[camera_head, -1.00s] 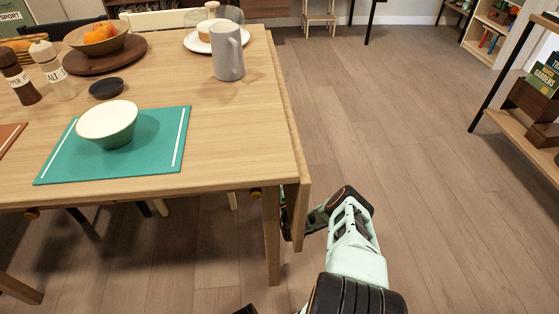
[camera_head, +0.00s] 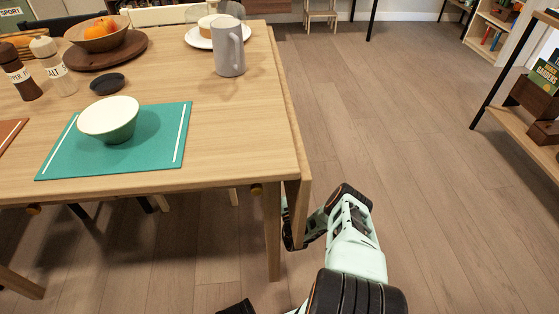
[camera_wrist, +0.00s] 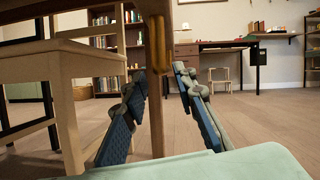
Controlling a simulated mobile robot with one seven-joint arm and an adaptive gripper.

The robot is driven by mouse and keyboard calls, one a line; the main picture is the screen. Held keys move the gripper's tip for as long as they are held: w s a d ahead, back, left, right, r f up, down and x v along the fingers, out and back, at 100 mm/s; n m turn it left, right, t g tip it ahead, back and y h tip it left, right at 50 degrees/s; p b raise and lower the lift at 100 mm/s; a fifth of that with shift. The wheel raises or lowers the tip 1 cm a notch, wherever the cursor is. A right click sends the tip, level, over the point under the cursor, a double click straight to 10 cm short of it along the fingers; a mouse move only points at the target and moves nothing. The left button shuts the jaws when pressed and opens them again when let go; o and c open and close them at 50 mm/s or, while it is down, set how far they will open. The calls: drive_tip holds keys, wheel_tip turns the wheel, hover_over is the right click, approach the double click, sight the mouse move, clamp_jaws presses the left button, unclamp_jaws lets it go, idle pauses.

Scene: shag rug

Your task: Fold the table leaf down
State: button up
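The wooden table (camera_head: 220,120) fills the left of the head view. Its leaf (camera_head: 297,205) hangs down along the right side, seen nearly edge-on, with its lower corner below the tabletop. My gripper reaches in low at that corner, and the leaf hides part of it in the head view. In the wrist view my gripper (camera_wrist: 159,73) is open, its two blue-padded fingers apart. A wooden upright (camera_wrist: 156,120) shows between and beyond the fingers. I cannot tell whether either finger touches the leaf.
On the table stand a grey mug (camera_head: 229,48), a bowl (camera_head: 109,118) on a green placemat (camera_head: 62,160), shakers and a fruit bowl (camera_head: 101,36). A chair (camera_wrist: 70,110) is at left in the wrist view. Floor right of the table is clear up to a shelf (camera_head: 525,135).

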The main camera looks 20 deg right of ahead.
drive_tip(key=v, duration=0.3)
drive_tip(key=shift+s+f, duration=0.1)
drive_tip(key=shift+s, duration=0.1)
idle(0.4)
